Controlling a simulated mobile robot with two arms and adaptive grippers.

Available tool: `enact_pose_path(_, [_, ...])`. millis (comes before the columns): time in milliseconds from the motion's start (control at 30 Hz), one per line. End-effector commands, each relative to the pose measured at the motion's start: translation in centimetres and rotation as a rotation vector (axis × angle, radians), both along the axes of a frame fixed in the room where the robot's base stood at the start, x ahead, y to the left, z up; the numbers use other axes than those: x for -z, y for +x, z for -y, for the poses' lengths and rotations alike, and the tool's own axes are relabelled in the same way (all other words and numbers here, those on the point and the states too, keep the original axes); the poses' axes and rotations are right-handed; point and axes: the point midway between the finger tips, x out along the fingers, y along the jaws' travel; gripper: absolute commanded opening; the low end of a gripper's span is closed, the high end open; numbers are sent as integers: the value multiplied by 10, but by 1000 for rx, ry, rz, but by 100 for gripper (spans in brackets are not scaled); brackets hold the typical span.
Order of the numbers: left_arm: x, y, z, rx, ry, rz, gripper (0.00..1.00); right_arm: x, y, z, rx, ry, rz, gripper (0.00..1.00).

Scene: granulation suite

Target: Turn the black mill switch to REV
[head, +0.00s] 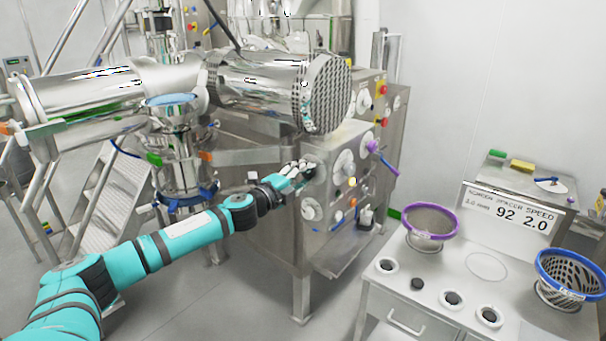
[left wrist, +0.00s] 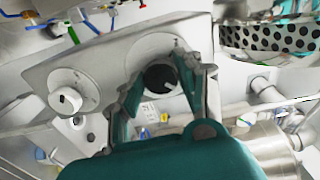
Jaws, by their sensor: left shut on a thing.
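The black mill switch (left wrist: 160,77) sits on a round pale dial plate (left wrist: 150,48) on the mill's steel panel. My left gripper (head: 303,170) reaches that panel from the left in the head view. In the left wrist view, the fingers of my left gripper (left wrist: 160,88) stand on either side of the black switch and are shut on it. The gripper mostly hides the switch in the head view. I cannot read the dial markings, so the switch's setting is unclear. My right gripper is in neither view.
A white knob on a dial (left wrist: 66,99) lies beside the switch. A purple-handled part (head: 376,150) sticks out from the panel at right. A large perforated steel drum (head: 322,93) hangs above my gripper. A bench (head: 400,300) with a purple-rimmed screen (head: 430,236) stands at right.

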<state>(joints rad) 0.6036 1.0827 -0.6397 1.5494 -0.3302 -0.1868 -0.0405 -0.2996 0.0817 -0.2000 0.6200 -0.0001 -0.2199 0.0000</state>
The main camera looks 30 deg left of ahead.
Motion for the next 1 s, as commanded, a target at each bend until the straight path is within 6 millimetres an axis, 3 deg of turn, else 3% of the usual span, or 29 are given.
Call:
enact_pose_path(600, [1, 0, 1, 2, 45, 3, 4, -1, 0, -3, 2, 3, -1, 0])
enact_pose_path(633, [1, 0, 1, 2, 45, 3, 37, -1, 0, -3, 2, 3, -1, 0])
enact_pose_path(800, [1, 0, 1, 2, 44, 2, 59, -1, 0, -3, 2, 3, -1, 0])
enact_pose_path(1000, [0, 0, 0, 1, 43, 2, 59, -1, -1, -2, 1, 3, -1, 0])
